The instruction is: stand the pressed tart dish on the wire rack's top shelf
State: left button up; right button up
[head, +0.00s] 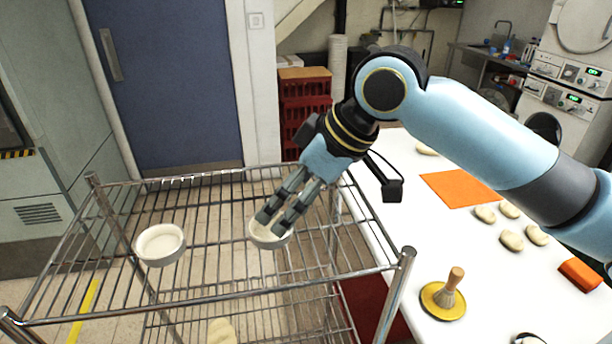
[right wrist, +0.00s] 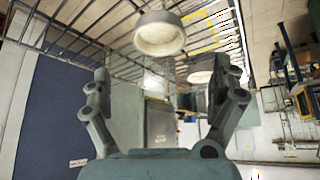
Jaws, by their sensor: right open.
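A pale round dish (head: 268,238) stands upright on the wire rack's (head: 225,200) top shelf, partly hidden by my right gripper (head: 273,222). A similar shallow dish (head: 160,244) stands apart to its left on the same shelf. I cannot tell from their looks which is the pressed tart dish. My right gripper is open, its fingers pointing down at the nearer dish. In the right wrist view, a dish (right wrist: 160,35) lies just beyond the spread fingertips (right wrist: 160,72), not clamped. Another pale dish (right wrist: 200,77) shows partly behind one finger. My left gripper is out of view.
A pale lump (head: 221,331) lies on a lower shelf. Red crates (head: 305,95) stand behind the rack.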

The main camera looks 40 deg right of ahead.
jog(key=shift+v, duration=2.65)
